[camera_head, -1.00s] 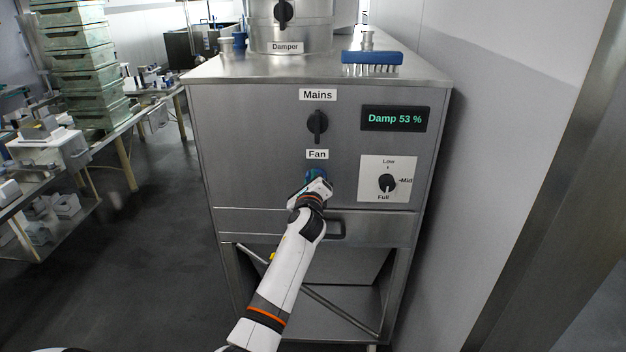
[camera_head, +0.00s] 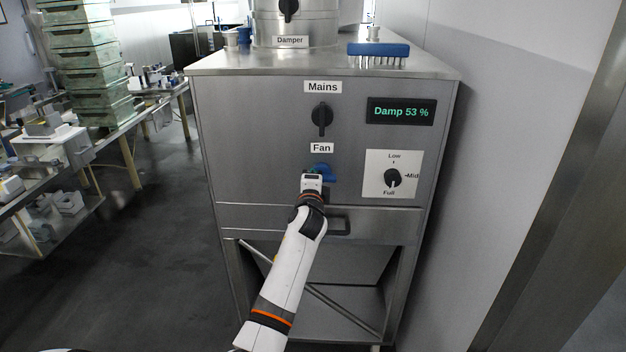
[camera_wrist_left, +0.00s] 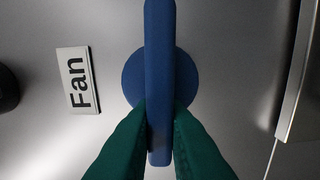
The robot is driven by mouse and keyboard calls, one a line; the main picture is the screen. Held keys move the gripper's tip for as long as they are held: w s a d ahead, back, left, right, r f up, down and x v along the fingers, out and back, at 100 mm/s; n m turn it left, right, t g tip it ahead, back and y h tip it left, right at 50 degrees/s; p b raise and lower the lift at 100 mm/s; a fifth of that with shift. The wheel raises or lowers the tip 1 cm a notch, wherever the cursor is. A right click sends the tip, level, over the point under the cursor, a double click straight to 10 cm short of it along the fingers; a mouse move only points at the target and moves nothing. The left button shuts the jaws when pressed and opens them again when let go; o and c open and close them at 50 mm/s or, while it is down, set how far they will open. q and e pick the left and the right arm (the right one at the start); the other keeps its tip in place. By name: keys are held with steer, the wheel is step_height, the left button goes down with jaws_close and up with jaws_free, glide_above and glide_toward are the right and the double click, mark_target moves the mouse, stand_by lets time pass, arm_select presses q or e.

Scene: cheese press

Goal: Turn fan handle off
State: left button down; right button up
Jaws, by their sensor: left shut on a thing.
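The blue fan handle (camera_head: 325,171) sits on the steel cabinet front under the "Fan" label (camera_head: 321,147). In the left wrist view the handle (camera_wrist_left: 159,60) is a long bar across a round blue base, lying crosswise to the label's upright direction, so it is about level on the panel. My left gripper (camera_head: 313,174) is at the handle's left part and hides some of it in the head view. In the left wrist view its green fingers (camera_wrist_left: 159,112) close on both sides of the bar near one end. My right gripper is not in view.
Above is the black Mains knob (camera_head: 322,118). To the right are a "Damp 53 %" display (camera_head: 402,111) and a Low/Mid/Full dial (camera_head: 391,178). A bar handle (camera_head: 338,225) juts out below. A wall stands close on the right; open floor lies left.

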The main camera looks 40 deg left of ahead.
arm_select(q)
steer(key=shift+d+f+n, duration=0.15)
steer(key=shift+f+n, duration=0.15)
steer(key=shift+f, duration=0.05)
steer(key=c, duration=1.6)
jaws_free()
steer(key=shift+o, duration=0.7)
steer(key=shift+r, duration=0.2)
steer(key=b+v, duration=0.1)
steer(key=v, duration=1.1)
